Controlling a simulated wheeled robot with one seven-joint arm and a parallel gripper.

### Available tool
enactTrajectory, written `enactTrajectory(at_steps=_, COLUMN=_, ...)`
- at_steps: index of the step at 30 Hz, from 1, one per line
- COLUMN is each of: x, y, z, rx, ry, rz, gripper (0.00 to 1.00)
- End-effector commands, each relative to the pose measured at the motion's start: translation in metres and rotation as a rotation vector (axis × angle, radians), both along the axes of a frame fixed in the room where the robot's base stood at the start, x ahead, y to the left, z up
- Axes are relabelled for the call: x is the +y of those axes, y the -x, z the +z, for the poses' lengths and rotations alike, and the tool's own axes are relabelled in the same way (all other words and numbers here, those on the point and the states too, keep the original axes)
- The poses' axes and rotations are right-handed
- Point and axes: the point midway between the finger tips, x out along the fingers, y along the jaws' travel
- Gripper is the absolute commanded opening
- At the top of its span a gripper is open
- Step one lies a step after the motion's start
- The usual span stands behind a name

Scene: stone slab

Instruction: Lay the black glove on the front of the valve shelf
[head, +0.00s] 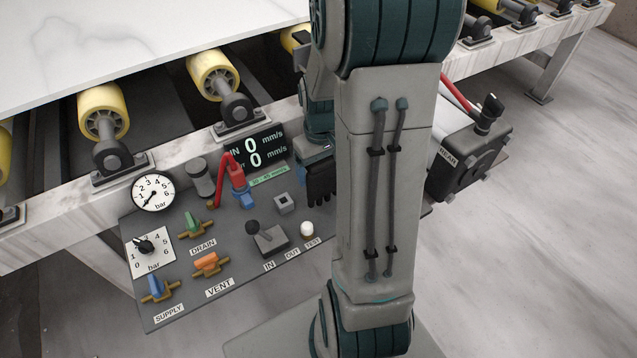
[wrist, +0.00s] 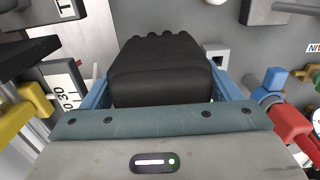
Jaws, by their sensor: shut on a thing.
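The black glove (head: 320,184) hangs below my gripper (head: 316,152), over the right part of the grey valve panel, in the head view. In the wrist view the glove (wrist: 160,68) fills the space between the two blue fingers, with its finger ends pointing away. My gripper is shut on it. The grey panel (head: 180,255) carries green, orange and blue valve handles, marked DRAIN, VENT and SUPPLY. I cannot tell which part is the valve shelf's front.
A pressure gauge (head: 153,192), a joystick (head: 268,238) and a white button (head: 307,229) stick up from the panel. A yellow-handled part (wrist: 25,115) is close by the left finger.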

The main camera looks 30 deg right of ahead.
Motion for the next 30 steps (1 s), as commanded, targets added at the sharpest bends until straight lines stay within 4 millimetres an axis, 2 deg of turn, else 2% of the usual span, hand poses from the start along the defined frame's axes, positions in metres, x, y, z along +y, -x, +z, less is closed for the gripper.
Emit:
enactTrajectory(at_steps=5, x=0.001, y=0.000, z=-0.015, rx=0.000, ry=0.000, rz=0.001, gripper=0.60)
enactTrajectory(at_steps=12, x=0.001, y=0.000, z=-0.045, rx=0.001, ry=0.000, rz=0.003, gripper=0.60)
enactTrajectory(at_steps=23, x=0.002, y=-0.001, z=-0.049, rx=-0.001, ry=0.000, rz=0.004, gripper=0.60)
enactTrajectory(at_steps=24, x=0.002, y=-0.001, z=-0.048, rx=-0.001, ry=0.001, rz=0.004, gripper=0.92)
enactTrajectory(at_steps=25, x=0.002, y=-0.001, z=-0.048, rx=-0.001, ry=0.001, rz=0.004, gripper=1.00)
enactTrajectory(at_steps=30, x=0.002, y=-0.001, z=-0.048, rx=-0.001, ry=0.000, rz=0.004, gripper=1.00)
